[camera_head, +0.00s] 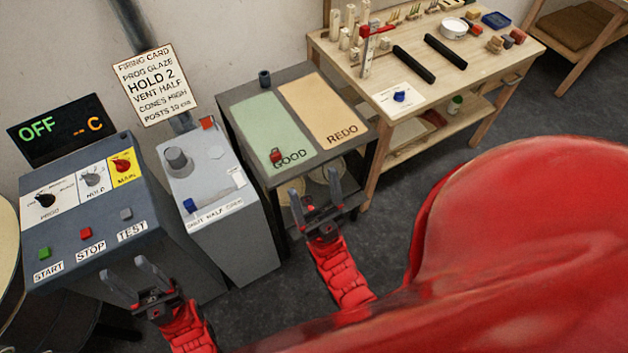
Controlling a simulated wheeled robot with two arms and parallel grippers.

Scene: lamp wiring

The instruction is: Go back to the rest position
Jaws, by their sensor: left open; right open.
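My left gripper (136,278) is open and empty. It hangs in front of the grey control console (130,245), below the START, STOP and TEST buttons. My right gripper (315,190) is open and empty. It is in front of the GOOD and REDO table, just below and right of the GOOD label in the picture. I cannot tell whether it touches the table's front edge. My red arms reach in from the bottom, and a large red part of my own body fills the lower right.
The console display (58,128) reads OFF. A grey vent box (213,165) stands beside it under a firing card (156,84). A small red block (275,156) sits on the green GOOD area (262,124). The wooden workbench (400,45) holds black bars and small pieces. Dark floor lies open between.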

